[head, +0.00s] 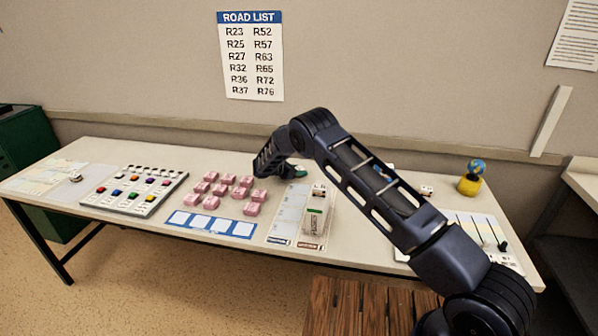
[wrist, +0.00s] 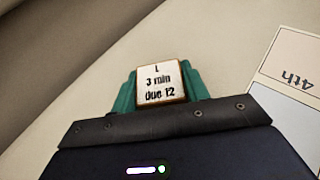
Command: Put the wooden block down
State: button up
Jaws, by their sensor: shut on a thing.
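The wooden block (wrist: 161,82) shows in the wrist view as a small tile with a pale face and brown edges. Its face reads "L", "3 min", "due 12". My gripper (wrist: 160,88) has teal fingers on both sides of the block and is shut on it. The block is hidden there by my arm. I cannot tell whether the block touches the table.
A yellow pot (head: 469,185) stands at right. A wall is close behind my gripper.

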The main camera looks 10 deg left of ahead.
jog(key=o, duration=1)
jog(key=shift+s+a+r, duration=0.15)
jog(key=shift+r, duration=0.05)
jog(key=v, duration=1.1)
jog(key=shift+s+a+r, duration=0.15)
jog(key=shift+a, duration=0.05)
